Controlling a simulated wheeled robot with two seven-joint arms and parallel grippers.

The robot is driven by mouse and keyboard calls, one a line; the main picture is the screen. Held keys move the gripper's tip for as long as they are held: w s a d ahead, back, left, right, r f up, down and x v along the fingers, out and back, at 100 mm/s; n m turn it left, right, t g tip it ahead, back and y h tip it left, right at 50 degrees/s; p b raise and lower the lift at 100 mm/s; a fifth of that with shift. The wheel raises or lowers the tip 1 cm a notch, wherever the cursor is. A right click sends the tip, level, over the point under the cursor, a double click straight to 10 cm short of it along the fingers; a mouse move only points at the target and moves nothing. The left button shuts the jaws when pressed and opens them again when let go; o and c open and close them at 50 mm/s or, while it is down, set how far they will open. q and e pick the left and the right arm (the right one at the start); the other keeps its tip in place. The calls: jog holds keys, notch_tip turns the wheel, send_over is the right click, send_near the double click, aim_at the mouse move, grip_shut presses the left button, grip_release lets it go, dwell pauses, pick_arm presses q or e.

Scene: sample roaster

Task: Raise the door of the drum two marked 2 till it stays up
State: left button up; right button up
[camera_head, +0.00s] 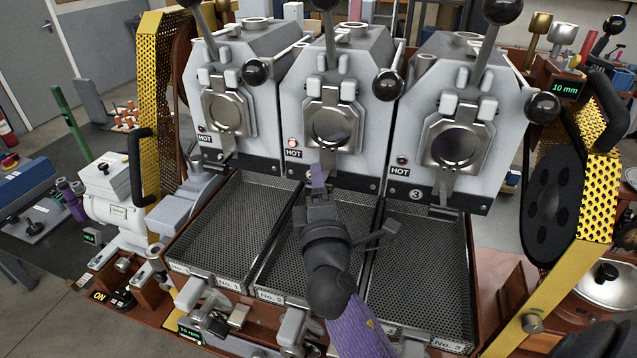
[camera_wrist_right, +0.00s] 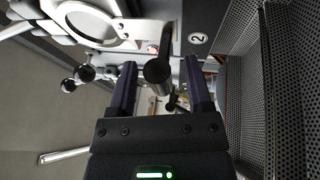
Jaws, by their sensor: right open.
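Drum two (camera_head: 333,88) is the middle of three grey roaster drums, with a lit red lamp beside its HOT label. Its door (camera_head: 331,122), round-framed with a metal handle strip below, appears down. My right gripper (camera_head: 318,178) is in front of the lower part of this drum and hides its number plate in the head view. In the right wrist view, the gripper (camera_wrist_right: 160,85) is open, with a black handle end (camera_wrist_right: 158,70) between its fingers; I cannot tell whether they touch it. The 2 mark (camera_wrist_right: 197,39) shows beside it. My left gripper is not in view.
Drum one (camera_head: 228,105) and drum three (camera_head: 460,125) stand close on either side. Black ball knobs (camera_head: 387,85) stick out from the drum fronts. Perforated cooling trays (camera_head: 225,225) lie below. A yellow perforated guard (camera_head: 590,190) stands at the right.

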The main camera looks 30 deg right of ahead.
jog(key=shift+c, duration=0.3)
grip_shut()
dwell(0.5)
dwell(0.3)
